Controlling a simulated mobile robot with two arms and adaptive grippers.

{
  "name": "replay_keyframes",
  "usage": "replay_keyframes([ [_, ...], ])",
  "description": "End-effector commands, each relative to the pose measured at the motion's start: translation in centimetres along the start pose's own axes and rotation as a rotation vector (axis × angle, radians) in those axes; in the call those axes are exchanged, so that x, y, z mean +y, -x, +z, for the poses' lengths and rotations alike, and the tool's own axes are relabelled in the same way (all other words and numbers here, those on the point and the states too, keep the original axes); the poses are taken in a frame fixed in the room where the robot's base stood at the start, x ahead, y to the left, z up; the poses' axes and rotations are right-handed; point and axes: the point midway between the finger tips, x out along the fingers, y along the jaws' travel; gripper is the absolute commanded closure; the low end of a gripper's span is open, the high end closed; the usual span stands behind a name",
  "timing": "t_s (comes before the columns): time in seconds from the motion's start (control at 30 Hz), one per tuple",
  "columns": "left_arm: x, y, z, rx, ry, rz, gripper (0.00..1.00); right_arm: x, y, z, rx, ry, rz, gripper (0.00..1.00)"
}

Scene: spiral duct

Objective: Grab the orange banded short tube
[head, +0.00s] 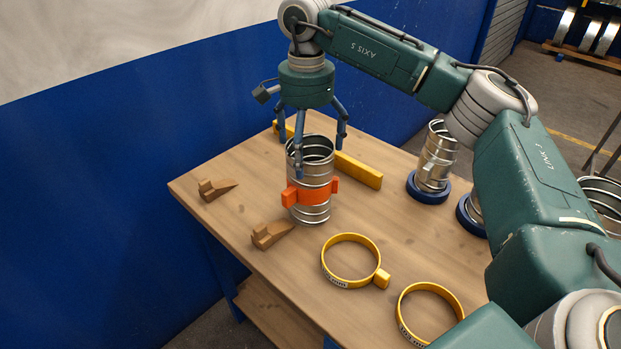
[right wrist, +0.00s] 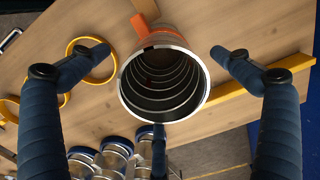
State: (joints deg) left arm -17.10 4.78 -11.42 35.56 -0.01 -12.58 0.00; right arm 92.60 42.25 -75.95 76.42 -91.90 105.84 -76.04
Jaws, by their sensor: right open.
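The orange banded short tube (head: 311,203) stands upright on the wooden table, a ribbed metal spiral duct with an orange band that has side lugs. In the right wrist view I look down into the tube's open top (right wrist: 163,82), and its orange lug (right wrist: 140,26) shows at the upper left. My right gripper (head: 311,140) is directly above the tube, pointing down, its blue fingers spread open around the rim. In the right wrist view the fingers are apart from the tube on both sides, with a third finger below it. My left gripper is not in view.
Yellow ring clamps (head: 350,261) lie at the table's front. A yellow bar (head: 357,170) lies just behind the tube. Wooden wedges (head: 271,234) lie to the left. Another metal tube (head: 436,158) on a blue base stands at the right. A blue wall (head: 90,180) borders the table.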

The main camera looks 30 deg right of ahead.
Motion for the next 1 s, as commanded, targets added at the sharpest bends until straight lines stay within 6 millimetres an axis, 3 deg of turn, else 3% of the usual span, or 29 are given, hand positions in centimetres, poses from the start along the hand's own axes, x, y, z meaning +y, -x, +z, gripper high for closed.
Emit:
replay_keyframes([
  [0.23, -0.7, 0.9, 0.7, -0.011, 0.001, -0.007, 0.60, 0.1, -1.9, -0.1, -0.001, -0.003, 0.004, 0.00],
  [0.5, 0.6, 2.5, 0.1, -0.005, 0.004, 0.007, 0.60, 0.0, -5.8, 0.0, -0.002, -0.002, 0.002, 0.00],
  [0.8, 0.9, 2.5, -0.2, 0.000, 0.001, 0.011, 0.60, 0.0, -6.5, 0.0, -0.001, -0.002, 0.000, 0.00],
  [1.0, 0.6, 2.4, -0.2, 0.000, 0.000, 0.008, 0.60, 0.0, -6.5, 0.0, -0.001, -0.002, 0.000, 0.40],
])
